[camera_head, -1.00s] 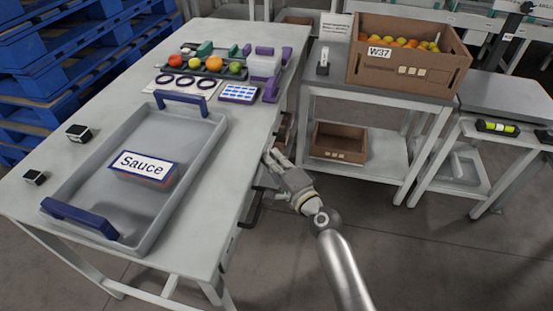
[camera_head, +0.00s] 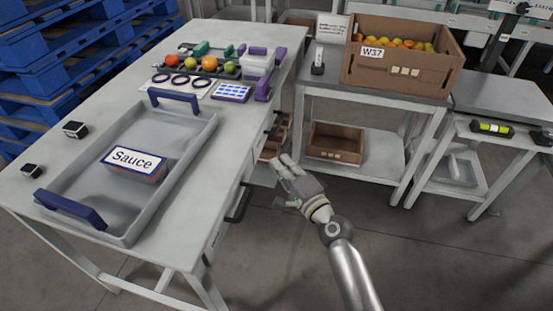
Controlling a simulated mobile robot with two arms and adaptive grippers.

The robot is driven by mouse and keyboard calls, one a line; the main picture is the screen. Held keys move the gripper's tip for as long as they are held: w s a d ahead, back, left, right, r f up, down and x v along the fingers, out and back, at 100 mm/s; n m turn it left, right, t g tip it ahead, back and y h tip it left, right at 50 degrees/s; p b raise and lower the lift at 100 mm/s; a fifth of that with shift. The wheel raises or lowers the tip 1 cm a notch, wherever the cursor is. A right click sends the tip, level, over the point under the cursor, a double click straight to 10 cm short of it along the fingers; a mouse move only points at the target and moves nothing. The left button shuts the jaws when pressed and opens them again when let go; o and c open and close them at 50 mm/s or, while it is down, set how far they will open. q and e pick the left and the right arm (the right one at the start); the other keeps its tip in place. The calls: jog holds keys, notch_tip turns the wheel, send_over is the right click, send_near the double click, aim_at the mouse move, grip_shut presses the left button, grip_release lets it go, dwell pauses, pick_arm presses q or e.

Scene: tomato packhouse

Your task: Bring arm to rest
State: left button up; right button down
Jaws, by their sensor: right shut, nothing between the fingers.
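My right arm comes in from the bottom, with its right gripper (camera_head: 284,163) beside the right side of the grey worktable (camera_head: 225,125), over the gap towards the shelf table. The right gripper is shut and empty. Its fingers point away from me, close to a brown-lined drawer or bin (camera_head: 274,140) at the table's side. I cannot tell whether they touch it. My left gripper is out of view.
Sorted tomatoes (camera_head: 208,63) stand at the table's far end. A W37 crate (camera_head: 425,72) sits on the shelf table to the right. Dark drawer handles (camera_head: 240,203) stick out. Floor at the lower right is clear.

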jog(key=v, duration=0.7)
jog(key=s+d+f+n+g+h, duration=0.2)
jog(key=s+f+n+g, duration=0.3)
jog(key=f, duration=0.6)
jog(key=s+d+f+n+g+h, duration=0.1)
jog(key=s+d+f+n+g, duration=0.2)
jog(key=s+f, duration=0.6)
jog(key=s+d+f+n+g+h, duration=0.55)
jog(key=s+d+f, duration=0.35)
jog(key=s+f, duration=0.3)
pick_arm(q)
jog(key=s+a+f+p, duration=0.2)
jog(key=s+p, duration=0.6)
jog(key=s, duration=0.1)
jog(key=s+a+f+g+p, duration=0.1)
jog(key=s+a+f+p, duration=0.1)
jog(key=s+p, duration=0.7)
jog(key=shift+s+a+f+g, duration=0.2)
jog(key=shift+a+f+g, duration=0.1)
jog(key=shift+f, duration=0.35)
pick_arm(e)
jog(key=s+d+f, duration=0.2)
jog(key=s, duration=0.7)
jog(key=s+d+f+n+g, duration=0.1)
jog(key=s+d+f, duration=0.1)
jog(key=s, duration=0.8)
jog(key=shift+s+f, duration=0.15)
jog(key=shift+f, duration=0.1)
